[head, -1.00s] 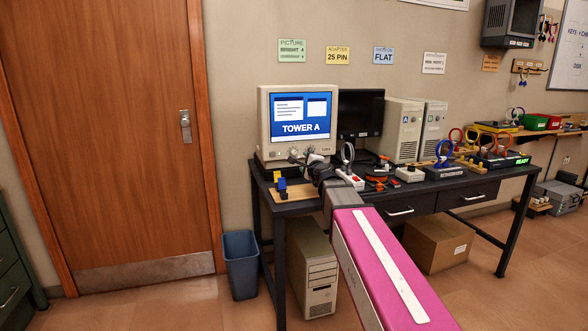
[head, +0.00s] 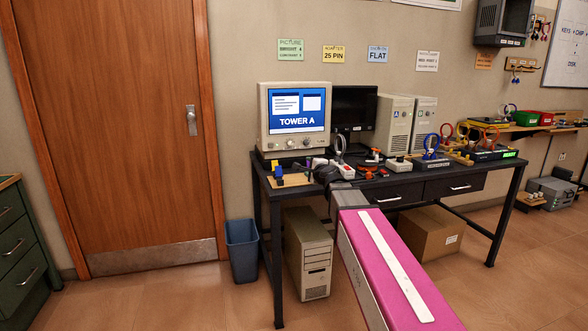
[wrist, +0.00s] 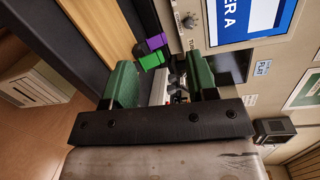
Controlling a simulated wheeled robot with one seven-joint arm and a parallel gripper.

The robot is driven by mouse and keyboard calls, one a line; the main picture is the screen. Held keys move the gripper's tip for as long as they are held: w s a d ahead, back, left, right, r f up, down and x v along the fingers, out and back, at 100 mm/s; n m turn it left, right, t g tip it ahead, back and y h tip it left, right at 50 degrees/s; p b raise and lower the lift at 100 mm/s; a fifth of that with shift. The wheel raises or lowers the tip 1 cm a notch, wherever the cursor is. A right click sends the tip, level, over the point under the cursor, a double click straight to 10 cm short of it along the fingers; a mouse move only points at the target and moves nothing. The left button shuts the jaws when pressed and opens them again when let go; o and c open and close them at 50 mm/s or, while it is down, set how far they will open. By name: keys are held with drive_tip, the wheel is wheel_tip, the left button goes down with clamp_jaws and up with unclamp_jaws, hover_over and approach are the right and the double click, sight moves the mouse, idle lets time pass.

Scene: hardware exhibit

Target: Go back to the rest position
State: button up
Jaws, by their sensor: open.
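My arm reaches from the lower right of the head view toward the dark desk (head: 330,194). My gripper (head: 308,168) is small and partly hidden there, in front of the lit monitor (head: 294,115) reading TOWER A. In the wrist view, my gripper (wrist: 162,72) has its two green fingers apart, with no object held between them. Purple and green blocks (wrist: 153,52) show just beyond the fingers. The monitor's screen and knob show at the upper right of the wrist view.
A tower (head: 308,253) and a cardboard box (head: 431,233) stand under the desk. A blue bin (head: 241,250) stands left of it, near the wooden door (head: 112,125). A green cabinet (head: 22,240) is at the far left. Floor in front of the door is clear.

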drive_tip(key=s+d+f+n+g, duration=0.1)
drive_tip(key=s+f+n+g, duration=0.4)
drive_tip(key=f, duration=0.6)
drive_tip(key=s+d+f+n+g, duration=0.25)
drive_tip(key=s+f+n, duration=0.35)
drive_tip(key=f, duration=0.4)
drive_tip(key=s+d+f+n+g+h, duration=0.2)
drive_tip(key=s+f, duration=0.4)
drive_tip(key=s, duration=0.3)
drive_tip(key=s+d+f+n+g+h, duration=0.2)
drive_tip(key=s+d+f+g+h, duration=0.2)
drive_tip(key=s, duration=0.5)
wheel_tip(320, 180, down, 4)
drive_tip(key=d+g, duration=0.2)
drive_tip(key=d, duration=0.1)
drive_tip(key=shift+s+r+n, duration=0.2)
drive_tip(key=shift+n, duration=0.1)
drive_tip(key=shift+a, duration=0.15)
